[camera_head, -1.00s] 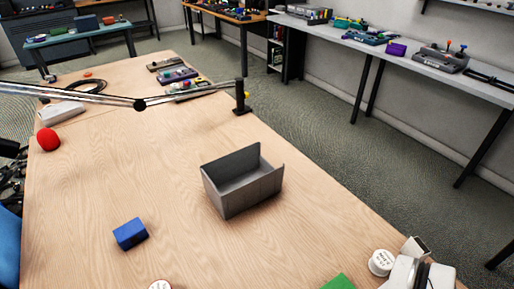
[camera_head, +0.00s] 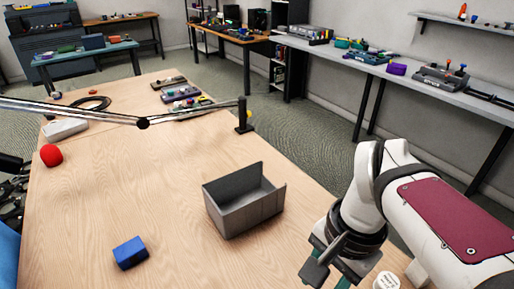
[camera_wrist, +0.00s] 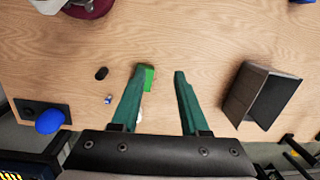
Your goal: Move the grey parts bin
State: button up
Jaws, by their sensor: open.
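The grey parts bin (camera_head: 248,219) is an open-topped box with a low side, standing upright on the wooden table right of the middle in the head view. In the wrist view the bin (camera_wrist: 238,97) lies to the right of my gripper (camera_wrist: 160,71), apart from it. My gripper's two green fingers are spread with nothing held between them. In the head view my gripper is at the lower right, to the right of and nearer than the bin; its fingertips are not clear there.
A blue block (camera_head: 130,252) lies left of the bin, and a red ball (camera_head: 51,155) farther left. A green block (camera_wrist: 149,76) lies beyond my left finger. Bare table surrounds the bin.

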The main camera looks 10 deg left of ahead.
jog(key=w+a+m, duration=0.2)
jog(key=w+a, duration=0.3)
jog(key=w, duration=0.4)
jog(key=w+a+m, duration=0.3)
jog(key=w+a, duration=0.3)
jog(key=w, duration=0.3)
jog(key=w+a+f+m, duration=0.1)
jog(key=w+a+f, duration=0.1)
jog(key=a+f, duration=0.1)
jog(key=w+a+f+m+h, duration=0.1)
jog(key=w+a+f+m, duration=0.1)
jog(key=a, duration=0.4)
jog(key=w+a+f+m, duration=0.2)
jog(key=a+f, duration=0.2)
jog(key=shift+a+t, duration=0.25)
jog(key=shift+t, duration=0.15)
send_over(227, 239)
notch_tip(227, 239, down, 16)
jog(key=shift+w+r, duration=0.1)
jog(key=shift+r, duration=0.05)
